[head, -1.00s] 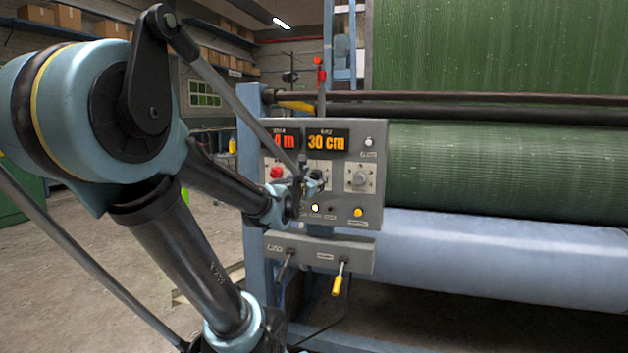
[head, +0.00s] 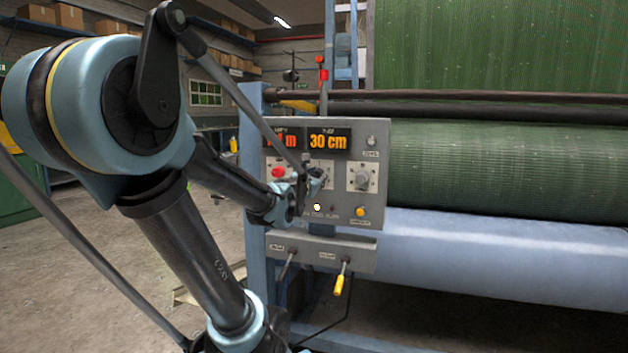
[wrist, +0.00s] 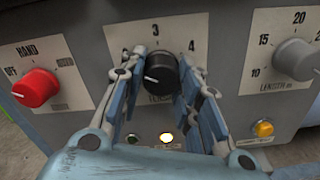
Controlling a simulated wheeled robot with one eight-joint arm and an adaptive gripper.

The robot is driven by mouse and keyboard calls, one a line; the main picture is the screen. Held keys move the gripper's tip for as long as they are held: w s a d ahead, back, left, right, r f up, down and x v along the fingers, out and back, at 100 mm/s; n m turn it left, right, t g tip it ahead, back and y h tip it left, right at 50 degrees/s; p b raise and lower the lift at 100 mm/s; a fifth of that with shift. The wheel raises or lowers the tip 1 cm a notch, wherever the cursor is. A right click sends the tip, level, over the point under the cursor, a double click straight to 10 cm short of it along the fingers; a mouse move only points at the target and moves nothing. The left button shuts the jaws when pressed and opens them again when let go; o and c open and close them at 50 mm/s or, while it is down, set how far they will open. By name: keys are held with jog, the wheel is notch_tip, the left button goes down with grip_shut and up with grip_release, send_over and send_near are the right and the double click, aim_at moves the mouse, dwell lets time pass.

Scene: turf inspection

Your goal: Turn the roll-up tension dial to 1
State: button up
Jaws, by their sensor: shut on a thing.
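The black tension dial (wrist: 160,74) sits in the middle of a pale plate on the grey control panel (head: 374,208). In the wrist view its white pointer line points to the lower left. The numbers 3 and 4 show above it; the marks at its left and right are hidden by my fingers, and the label below is partly covered. My gripper (wrist: 161,70) is shut on the dial, one finger at each side. In the head view my gripper (head: 314,182) is at the panel and mostly covers the dial.
A red selector knob (wrist: 35,87) is left of the dial, and a grey length knob (wrist: 297,60) is right. Below are a lit white lamp (wrist: 166,138) and an amber button (wrist: 264,129). A yellow-handled lever (head: 339,284) hangs under the panel. The green turf roll (head: 480,170) is at the right.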

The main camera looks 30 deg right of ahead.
jog(key=n, duration=1.1)
jog(key=shift+a+n, duration=0.1)
jog(key=shift+n, duration=0.2)
jog(key=shift+n, duration=0.3)
jog(key=o, duration=0.9)
jog(key=shift+w, duration=0.1)
jog(key=shift+o, duration=0.8)
jog(key=v, duration=1.2)
